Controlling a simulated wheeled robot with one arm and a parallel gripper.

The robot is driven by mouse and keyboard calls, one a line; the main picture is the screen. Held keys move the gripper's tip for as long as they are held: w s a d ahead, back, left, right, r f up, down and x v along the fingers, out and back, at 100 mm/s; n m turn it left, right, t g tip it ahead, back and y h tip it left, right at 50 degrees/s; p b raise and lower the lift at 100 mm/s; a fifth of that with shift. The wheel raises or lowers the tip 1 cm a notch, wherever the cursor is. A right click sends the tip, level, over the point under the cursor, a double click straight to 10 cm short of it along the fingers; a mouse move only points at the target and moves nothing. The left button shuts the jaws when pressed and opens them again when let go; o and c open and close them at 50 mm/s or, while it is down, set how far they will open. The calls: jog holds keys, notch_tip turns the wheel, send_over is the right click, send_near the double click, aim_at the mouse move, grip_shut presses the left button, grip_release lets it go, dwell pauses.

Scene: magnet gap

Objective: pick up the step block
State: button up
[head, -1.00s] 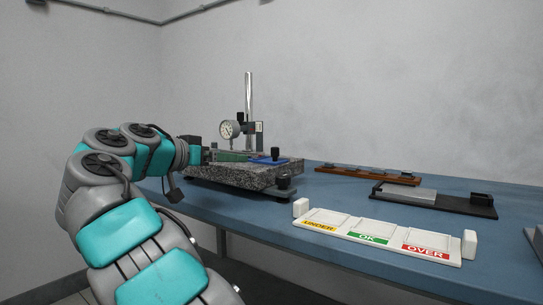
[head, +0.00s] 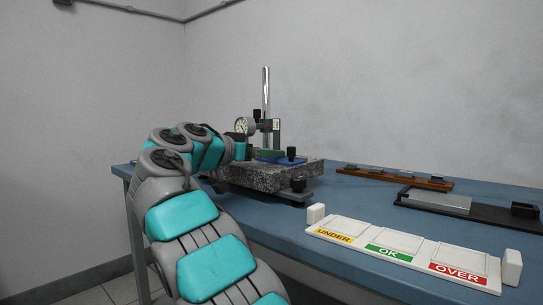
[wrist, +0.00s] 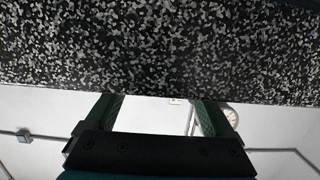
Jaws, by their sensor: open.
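I cannot tell for sure which piece is the step block. A flat grey metal block (head: 440,200) lies on a black fixture (head: 490,213) at the right of the bench in the head view. My gripper (head: 272,154) is at the speckled granite plate (head: 268,178), far left of that block, partly hidden by my arm. In the wrist view, my gripper's two green fingers (wrist: 158,112) are apart with nothing between them. The granite (wrist: 160,50) fills the top of that view.
A gauge stand with a dial (head: 242,126) and chrome post (head: 265,90) rises by the granite plate. A blue piece (head: 280,159) lies on the plate. A white UNDER/OK/OVER tray (head: 405,234) is at the front, with a brown rack (head: 395,177) behind.

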jog(key=shift+w+d, duration=0.25)
grip_shut()
dwell(0.5)
